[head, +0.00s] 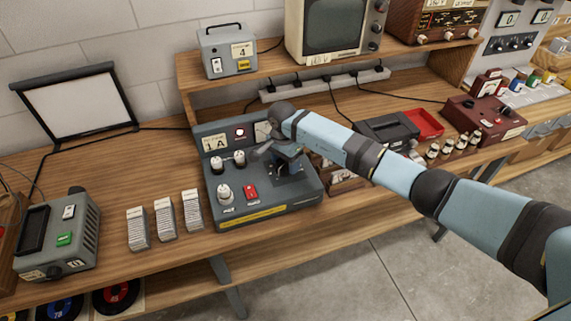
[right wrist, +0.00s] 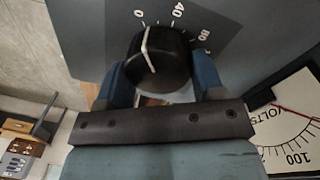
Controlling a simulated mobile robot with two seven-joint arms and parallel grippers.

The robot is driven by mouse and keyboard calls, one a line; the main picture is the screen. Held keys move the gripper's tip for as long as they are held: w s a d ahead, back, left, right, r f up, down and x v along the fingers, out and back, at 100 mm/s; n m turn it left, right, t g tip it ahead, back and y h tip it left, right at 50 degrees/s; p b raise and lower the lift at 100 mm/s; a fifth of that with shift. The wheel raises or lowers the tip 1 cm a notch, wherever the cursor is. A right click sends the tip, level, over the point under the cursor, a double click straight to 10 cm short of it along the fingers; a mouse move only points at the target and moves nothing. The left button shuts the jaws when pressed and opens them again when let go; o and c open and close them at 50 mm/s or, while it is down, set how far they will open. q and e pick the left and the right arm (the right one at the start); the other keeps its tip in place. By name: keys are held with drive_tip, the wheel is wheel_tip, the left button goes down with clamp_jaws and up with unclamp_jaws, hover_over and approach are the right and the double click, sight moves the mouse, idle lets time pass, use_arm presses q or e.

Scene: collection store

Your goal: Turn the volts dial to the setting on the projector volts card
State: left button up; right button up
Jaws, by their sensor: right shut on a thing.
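The volts dial (right wrist: 165,65) is a black round knob with a white pointer line, seen in the right wrist view. Its scale shows 0, 40 and 80; the line's upper end lies between 0 and 40, nearer 0. My right gripper (right wrist: 160,90) is shut on the knob, a blue finger on each side. In the head view my right gripper (head: 285,160) is over the right part of the grey console (head: 265,207) and hides the dial. A volts meter (right wrist: 290,120) with a red needle shows beside it. I cannot make out the projector volts card. My left gripper is out of view.
White knobs (head: 226,194), a red switch (head: 250,191) and a "1A" label (head: 215,142) are on the console. Card stacks (head: 165,219) and a grey device (head: 60,240) stand left. A shelf (head: 230,87) rises behind; a red tray (head: 425,123) lies right.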

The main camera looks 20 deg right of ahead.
drive_tip(key=shift+d+f+m+b, duration=0.15)
drive_tip(key=shift+f+m+b, duration=0.1)
drive_tip(key=shift+m+b, duration=1.35)
drive_tip(key=shift+m, duration=0.1)
drive_tip(key=m+b, duration=0.1)
drive_tip(key=m, duration=0.3)
drive_tip(key=shift+s+r+m+b, duration=0.15)
drive_tip(key=shift+m+b, duration=0.15)
drive_tip(key=shift+b, duration=0.05)
drive_tip(key=m+b, duration=0.1)
drive_tip(key=m, duration=0.4)
drive_tip(key=shift+s+y, duration=0.1)
drive_tip(key=shift+y, duration=0.3)
drive_tip(key=m, duration=0.4)
drive_tip(key=shift+s+r+m, duration=0.1)
drive_tip(key=shift+m, duration=0.3)
drive_tip(key=m, duration=0.3)
drive_tip(key=shift+m, duration=0.4)
drive_tip(key=m, duration=0.4)
drive_tip(key=shift+s+a+t, duration=0.1)
drive_tip(key=shift+a+t, duration=0.15)
drive_tip(key=shift+t, duration=0.15)
drive_tip(key=m, duration=0.5)
drive_tip(key=shift+a+p, duration=0.1)
drive_tip(key=shift+p, duration=0.3)
